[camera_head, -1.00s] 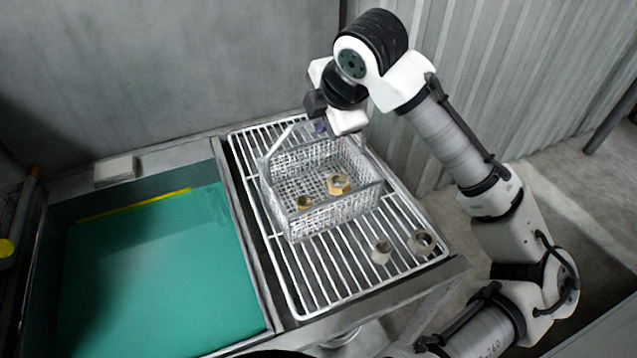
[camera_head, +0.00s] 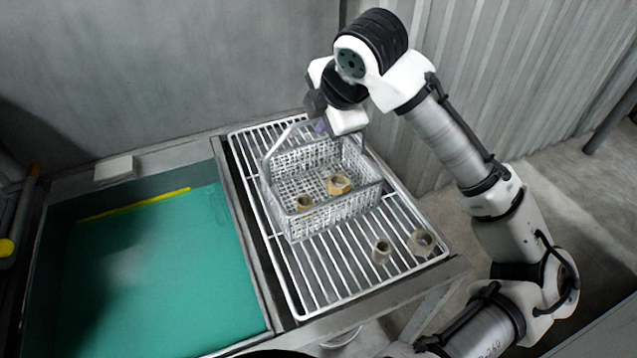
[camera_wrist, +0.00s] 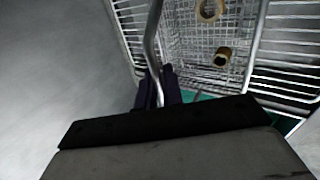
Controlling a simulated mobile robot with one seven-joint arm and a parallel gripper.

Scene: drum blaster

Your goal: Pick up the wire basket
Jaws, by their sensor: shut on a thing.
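The wire basket (camera_head: 345,213) is a rectangular grey mesh basket with a raised handle, standing on the white wire rack. My gripper (camera_head: 318,126) is at the basket's far side, at the top of the handle. In the wrist view the dark fingers of my gripper (camera_wrist: 158,88) are shut on the metal handle bar (camera_wrist: 152,40), with the basket mesh (camera_wrist: 185,45) beyond. The fingertips are mostly hidden in the head view.
The white rack (camera_head: 300,290) lies on a metal bench. Two loose nuts, one small (camera_head: 381,250) and one large (camera_head: 422,242), sit on it in front of the basket. A sunken basin with a green floor (camera_head: 160,265) lies to the left. A wall stands close behind.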

